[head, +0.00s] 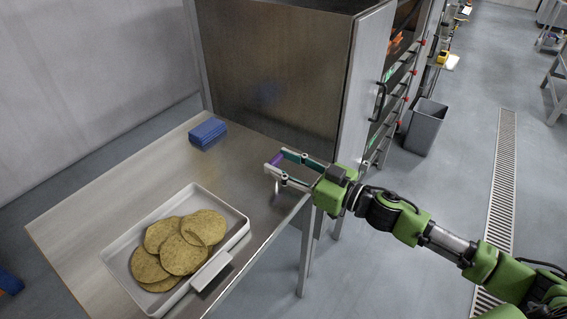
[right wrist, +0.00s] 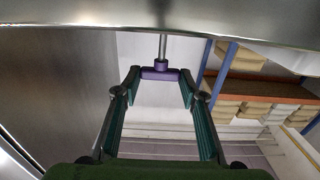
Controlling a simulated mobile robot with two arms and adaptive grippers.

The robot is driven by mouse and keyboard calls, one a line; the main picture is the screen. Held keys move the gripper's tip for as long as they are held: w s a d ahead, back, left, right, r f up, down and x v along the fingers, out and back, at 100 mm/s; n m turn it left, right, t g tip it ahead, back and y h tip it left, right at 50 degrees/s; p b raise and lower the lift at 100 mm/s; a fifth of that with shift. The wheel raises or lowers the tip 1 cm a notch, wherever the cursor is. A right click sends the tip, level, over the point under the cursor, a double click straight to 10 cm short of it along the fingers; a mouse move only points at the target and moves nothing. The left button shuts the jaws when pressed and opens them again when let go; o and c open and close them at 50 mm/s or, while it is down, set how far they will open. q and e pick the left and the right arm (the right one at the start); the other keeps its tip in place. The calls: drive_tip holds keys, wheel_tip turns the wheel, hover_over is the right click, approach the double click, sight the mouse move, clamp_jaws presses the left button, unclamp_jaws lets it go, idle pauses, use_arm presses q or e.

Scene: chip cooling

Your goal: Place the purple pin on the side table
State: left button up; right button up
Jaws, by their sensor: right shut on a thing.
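In the right wrist view the pin (right wrist: 160,73) is a purple crossbar with a grey metal shaft (right wrist: 163,46). My right gripper (right wrist: 160,74) is shut on the crossbar, with a fingertip at each end. I cannot tell whether the pin touches the table. My left gripper is out of view.
A white tray (head: 240,226) with several round chips sits on the table's front part. A blue block (head: 207,132) lies near the back edge. A large metal cabinet (head: 275,70) stands behind the table. A grey bin (head: 426,128) stands on the floor to the right.

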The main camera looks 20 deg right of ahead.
drive_tip(key=shift+f, duration=0.15)
drive_tip(key=o, duration=1)
drive_tip(key=shift+o, duration=0.2)
drive_tip(key=shift+r, duration=0.2)
drive_tip(key=shift+s+d+f, duration=0.1)
drive_tip(key=shift+s+d, duration=0.05)
drive_tip(key=b+v, duration=0.1)
drive_tip(key=v, duration=1)
drive_tip(key=shift+s+d+b, duration=0.2)
drive_tip(key=shift+b, duration=0.1)
